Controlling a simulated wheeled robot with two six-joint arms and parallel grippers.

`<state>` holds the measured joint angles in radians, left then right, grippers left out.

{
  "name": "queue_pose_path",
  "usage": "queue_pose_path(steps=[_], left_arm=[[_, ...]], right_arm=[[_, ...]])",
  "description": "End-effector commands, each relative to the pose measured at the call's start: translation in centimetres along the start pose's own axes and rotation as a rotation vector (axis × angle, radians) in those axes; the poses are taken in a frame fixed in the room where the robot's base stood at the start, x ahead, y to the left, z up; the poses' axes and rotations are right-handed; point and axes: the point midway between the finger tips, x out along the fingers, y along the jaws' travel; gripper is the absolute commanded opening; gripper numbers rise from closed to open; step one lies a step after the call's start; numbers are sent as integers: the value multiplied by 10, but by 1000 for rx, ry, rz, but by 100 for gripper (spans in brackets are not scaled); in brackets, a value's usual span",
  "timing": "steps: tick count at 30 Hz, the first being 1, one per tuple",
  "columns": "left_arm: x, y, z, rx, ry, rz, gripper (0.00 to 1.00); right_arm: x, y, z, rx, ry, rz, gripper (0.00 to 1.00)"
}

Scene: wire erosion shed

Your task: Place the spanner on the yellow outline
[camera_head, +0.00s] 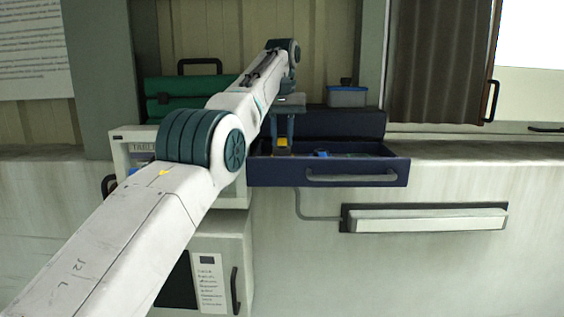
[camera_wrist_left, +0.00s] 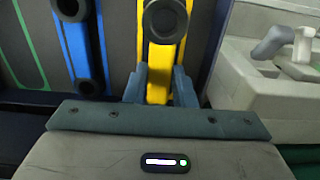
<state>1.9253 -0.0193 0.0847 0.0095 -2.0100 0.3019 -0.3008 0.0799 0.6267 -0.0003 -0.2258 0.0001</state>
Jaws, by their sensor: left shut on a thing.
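My left gripper (camera_head: 283,143) reaches down over the open dark blue drawer (camera_head: 260,172). In the left wrist view its two fingers (camera_wrist_left: 160,88) are closed on a yellow bar with a dark ring at its far end, which looks like the spanner (camera_wrist_left: 160,58). A bit of yellow also shows between the fingertips in the head view. I cannot tell whether the spanner touches the drawer floor. My right gripper is not in view.
A blue piece with dark rings (camera_wrist_left: 82,50) lies left of the spanner, and green lines (camera_wrist_left: 30,40) mark the dark lining further left. A green case (camera_head: 160,92) and a blue-lidded box (camera_head: 347,97) stand behind. The worktop (camera_head: 470,150) at right is clear.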

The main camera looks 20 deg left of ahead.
Motion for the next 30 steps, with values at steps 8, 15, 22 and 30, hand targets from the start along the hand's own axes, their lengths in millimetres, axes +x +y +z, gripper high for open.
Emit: queue_pose_path(steps=[8, 15, 22, 30], left_arm=[[33, 0, 0, 0, -3, -1, 0], [43, 0, 0, 0, -11, -3, 0], [42, 0, 0, 0, -11, -3, 45], [39, 0, 0, 0, -4, -1, 45]], right_arm=[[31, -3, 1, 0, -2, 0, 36], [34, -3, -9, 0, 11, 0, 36], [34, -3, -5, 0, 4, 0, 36], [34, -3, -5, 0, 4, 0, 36]])
